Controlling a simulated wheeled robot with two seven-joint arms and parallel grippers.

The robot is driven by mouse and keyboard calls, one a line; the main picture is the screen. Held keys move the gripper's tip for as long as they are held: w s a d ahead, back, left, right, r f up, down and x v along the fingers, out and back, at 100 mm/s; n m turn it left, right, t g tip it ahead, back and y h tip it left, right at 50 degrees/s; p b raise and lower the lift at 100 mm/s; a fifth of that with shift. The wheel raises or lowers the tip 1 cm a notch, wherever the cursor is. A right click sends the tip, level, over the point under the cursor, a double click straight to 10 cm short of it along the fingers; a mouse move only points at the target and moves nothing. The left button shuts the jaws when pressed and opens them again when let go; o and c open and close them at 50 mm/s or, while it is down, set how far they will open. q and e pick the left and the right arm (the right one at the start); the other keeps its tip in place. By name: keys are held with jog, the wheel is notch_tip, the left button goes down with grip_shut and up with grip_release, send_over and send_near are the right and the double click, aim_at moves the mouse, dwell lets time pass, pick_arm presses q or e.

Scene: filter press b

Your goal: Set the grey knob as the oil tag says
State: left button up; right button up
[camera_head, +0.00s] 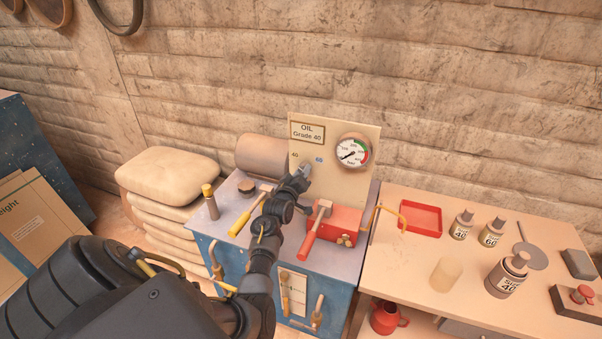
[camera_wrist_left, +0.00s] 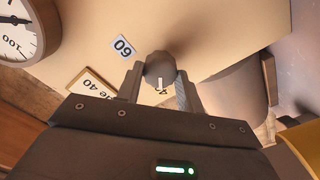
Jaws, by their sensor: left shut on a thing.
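The grey knob (camera_wrist_left: 160,64) sits on a cream panel (camera_head: 352,119) between my left gripper's two fingers. My left gripper (camera_head: 304,173) is shut on it and hides most of it in the head view. In the left wrist view, a white line on the knob points down towards a partly hidden label that starts with a 4. The "60" label (camera_wrist_left: 123,47) lies up and left of the knob. The oil tag (camera_head: 308,132) reads "OIL Grade 40". Below it are the marks "40" (camera_head: 295,155) and "60" (camera_head: 319,160). My right gripper is out of view.
A pressure gauge (camera_head: 352,152) is on the panel, right of the knob. A red block (camera_head: 345,219) and hammer-like tools lie on the blue cabinet (camera_head: 233,262). Bottles and a red tray (camera_head: 421,218) stand on the table at right. Sacks (camera_head: 168,175) are piled at left.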

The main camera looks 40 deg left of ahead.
pick_arm(q)
jog(key=shift+n, duration=0.5)
jog(key=o, duration=1)
jog(key=b+v, duration=0.2)
jog(key=v, duration=0.9)
jog(key=shift+b, duration=0.3)
jog(key=shift+w, duration=0.1)
